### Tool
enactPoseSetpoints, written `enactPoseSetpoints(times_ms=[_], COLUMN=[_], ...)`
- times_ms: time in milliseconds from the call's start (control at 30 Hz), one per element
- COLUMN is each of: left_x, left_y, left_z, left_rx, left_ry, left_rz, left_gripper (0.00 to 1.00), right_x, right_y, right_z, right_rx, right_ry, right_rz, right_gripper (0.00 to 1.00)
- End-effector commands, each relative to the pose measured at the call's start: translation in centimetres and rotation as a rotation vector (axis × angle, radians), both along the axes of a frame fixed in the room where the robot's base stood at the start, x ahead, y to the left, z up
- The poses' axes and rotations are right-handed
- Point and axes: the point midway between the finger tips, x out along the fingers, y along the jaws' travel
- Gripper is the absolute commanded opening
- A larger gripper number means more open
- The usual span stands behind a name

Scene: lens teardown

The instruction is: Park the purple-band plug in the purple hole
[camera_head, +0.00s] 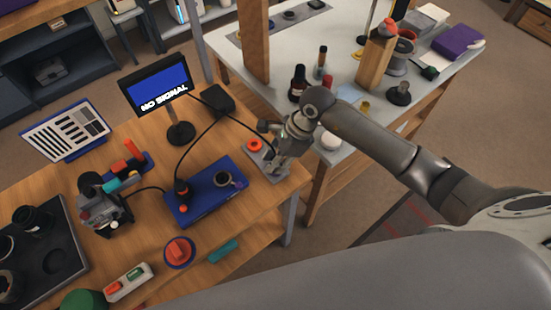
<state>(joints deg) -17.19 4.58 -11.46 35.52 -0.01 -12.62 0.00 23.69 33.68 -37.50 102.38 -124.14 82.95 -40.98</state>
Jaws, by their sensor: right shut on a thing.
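My right gripper (274,167) comes in from the right and points down at the right end of the wooden bench. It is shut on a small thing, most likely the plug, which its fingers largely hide. I cannot make out a purple band. A thin black cable runs from near the monitor to the gripper. The gripper is over or beside a small grey plate with a red ring (254,146), and I cannot tell whether they touch. No purple hole can be made out. My left gripper is not in view.
A blue box (208,193) with a cabled black-and-red plug (182,191) lies left of the gripper. A monitor (156,86) stands behind. A red button (180,251) is in front. A second table (350,105) with bottles stands beyond a gap.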

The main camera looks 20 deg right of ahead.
Motion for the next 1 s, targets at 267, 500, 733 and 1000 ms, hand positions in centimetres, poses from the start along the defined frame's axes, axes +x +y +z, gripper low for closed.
enactPoseSetpoints(times_ms=[267, 500, 733, 1000], left_x=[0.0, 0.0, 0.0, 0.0], left_y=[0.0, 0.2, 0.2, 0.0], left_z=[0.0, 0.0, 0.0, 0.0], left_rx=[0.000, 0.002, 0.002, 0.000], left_ry=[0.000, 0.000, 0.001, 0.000], left_rz=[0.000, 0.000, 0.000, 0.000], left_gripper=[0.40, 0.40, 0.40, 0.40], right_x=[0.0, 0.0, 0.0, -0.4], right_y=[0.0, 0.0, -0.8, -3.0], right_z=[0.0, 0.0, 1.8, 7.2], right_rx=[0.000, 0.000, -0.001, -0.002], right_ry=[0.000, 0.001, -0.003, -0.004], right_rz=[0.000, 0.000, 0.001, 0.000], right_gripper=[0.48, 0.48, 0.48, 0.48])
